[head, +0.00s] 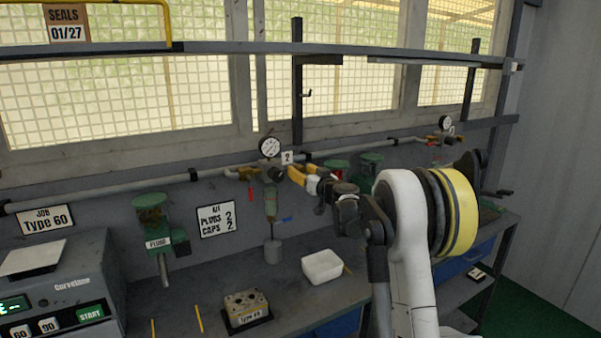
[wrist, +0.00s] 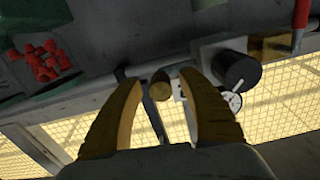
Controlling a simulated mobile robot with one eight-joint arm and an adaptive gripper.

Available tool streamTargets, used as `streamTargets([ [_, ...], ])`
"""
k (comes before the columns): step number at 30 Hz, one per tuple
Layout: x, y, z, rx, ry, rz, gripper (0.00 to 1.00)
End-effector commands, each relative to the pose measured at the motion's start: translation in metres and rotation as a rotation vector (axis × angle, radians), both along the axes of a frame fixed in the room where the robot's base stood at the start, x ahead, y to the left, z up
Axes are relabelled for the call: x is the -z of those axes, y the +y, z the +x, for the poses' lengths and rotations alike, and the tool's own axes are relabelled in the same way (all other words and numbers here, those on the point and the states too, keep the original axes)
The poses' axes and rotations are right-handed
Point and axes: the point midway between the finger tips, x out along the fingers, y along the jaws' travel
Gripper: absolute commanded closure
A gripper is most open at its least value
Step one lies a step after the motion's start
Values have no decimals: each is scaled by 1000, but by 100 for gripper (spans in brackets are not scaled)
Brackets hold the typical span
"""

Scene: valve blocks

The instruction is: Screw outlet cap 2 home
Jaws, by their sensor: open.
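My gripper (head: 292,173) is at the wall pipe, beside the fitting under the gauge (head: 269,147) and the "2" label (head: 287,157). In the wrist view its two yellow fingers (wrist: 161,77) are spread apart. A round brass end (wrist: 160,92), which looks like outlet cap 2, shows between the fingers with visible space on both sides. I cannot tell how far it is screwed in. The gauge (wrist: 232,102) and a black knob (wrist: 236,70) lie right of the fingers. In the head view the fingers hide much of the outlet.
A green-topped hanging unit (head: 270,205) is below the fitting. A white tray (head: 322,266) and a valve block (head: 246,308) stand on the bench. Red pieces (wrist: 48,62) lie at the wrist view's left. A second gauge (head: 445,123) is farther right.

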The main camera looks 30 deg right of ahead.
Motion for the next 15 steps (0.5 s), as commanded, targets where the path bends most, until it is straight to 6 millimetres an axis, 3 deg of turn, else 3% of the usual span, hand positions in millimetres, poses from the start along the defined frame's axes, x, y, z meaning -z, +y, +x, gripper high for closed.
streamTargets([
  [7,0,0,1,0,0,0,53],
  [8,0,0,1,0,0,0,57],
  [12,0,0,1,0,0,0,100],
  [15,0,0,1,0,0,0,100],
])
